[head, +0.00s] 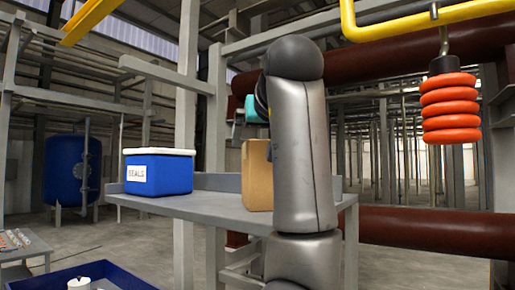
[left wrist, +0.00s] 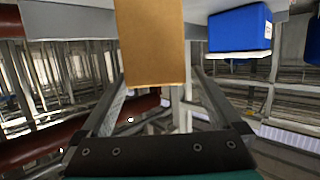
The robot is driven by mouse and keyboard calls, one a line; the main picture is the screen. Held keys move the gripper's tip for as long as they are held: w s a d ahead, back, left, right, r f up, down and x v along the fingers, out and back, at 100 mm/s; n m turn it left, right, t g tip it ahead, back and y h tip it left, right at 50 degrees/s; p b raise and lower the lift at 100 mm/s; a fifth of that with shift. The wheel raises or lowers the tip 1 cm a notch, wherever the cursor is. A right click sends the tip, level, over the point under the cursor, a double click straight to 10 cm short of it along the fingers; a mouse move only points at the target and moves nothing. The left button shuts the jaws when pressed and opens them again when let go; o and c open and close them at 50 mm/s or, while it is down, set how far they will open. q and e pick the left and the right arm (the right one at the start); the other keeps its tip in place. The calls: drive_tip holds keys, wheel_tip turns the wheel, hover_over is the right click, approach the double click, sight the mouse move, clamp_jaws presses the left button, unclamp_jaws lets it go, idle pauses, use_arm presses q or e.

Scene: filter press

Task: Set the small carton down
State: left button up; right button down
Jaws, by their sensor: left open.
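The small carton (head: 257,178) is a plain brown upright box. It stands on the grey shelf (head: 195,205) in the head view, its right side hidden behind my left arm. In the left wrist view, which is upside down, the carton (left wrist: 151,40) rises from the shelf edge at the top. My left gripper (left wrist: 160,88) is open, its two fingers spread with the carton showing between and beyond them. Whether a finger touches it cannot be told. In the head view only a teal part of that gripper shows, above the carton. My right gripper is not in view.
A blue bin with a white rim, labelled SEALS (head: 157,171), stands on the shelf to the left, with bare shelf between. A thick red-brown pipe (head: 430,233) runs behind at right. Orange rings (head: 449,108) hang from a hook. A blue tray (head: 118,270) is low in front.

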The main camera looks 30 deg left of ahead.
use_arm(q)
drive_tip(key=b+v, duration=0.2)
drive_tip(key=v, duration=0.7)
drive_tip(key=shift+s+d, duration=0.15)
drive_tip(key=shift+d, duration=0.1)
drive_tip(key=shift+r, duration=0.1)
